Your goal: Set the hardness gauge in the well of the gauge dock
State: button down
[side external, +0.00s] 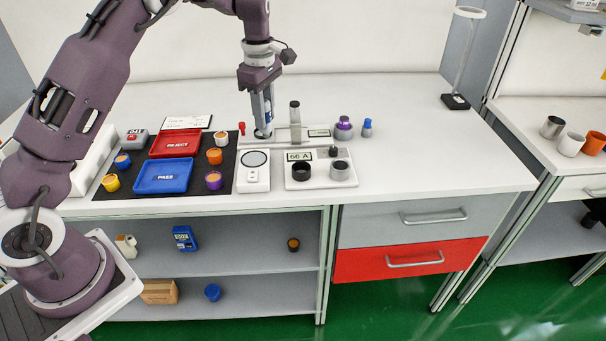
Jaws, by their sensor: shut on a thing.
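My gripper (263,132) points down at the back of the bench, its fingers shut on a slim upright thing with a blue part, which I take to be the hardness gauge (268,104). The fingers hide most of it. Its lower end is at or just above the left end of a low pale base (283,136), which looks like the gauge dock. A grey post (295,112) and a small label stand on that base. The well is hidden, and I cannot tell whether the gauge is inside it.
In front are a white plate (322,184) marked 66 A and a white device (253,186) with a round top. Left are a red REJECT tray (175,133), a blue PASS tray (162,191) and several small pots. A purple-topped vessel (344,128) stands right.

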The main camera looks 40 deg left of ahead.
jog(key=w+d+r+m, duration=0.15)
jog(key=d+m, duration=0.25)
jog(key=d, duration=0.5)
jog(key=f, duration=1)
jog(key=shift+w+d+f, duration=0.15)
jog(key=shift+w, duration=0.25)
jog(key=c, duration=1.1)
grip_release()
jog(key=shift+f, duration=0.15)
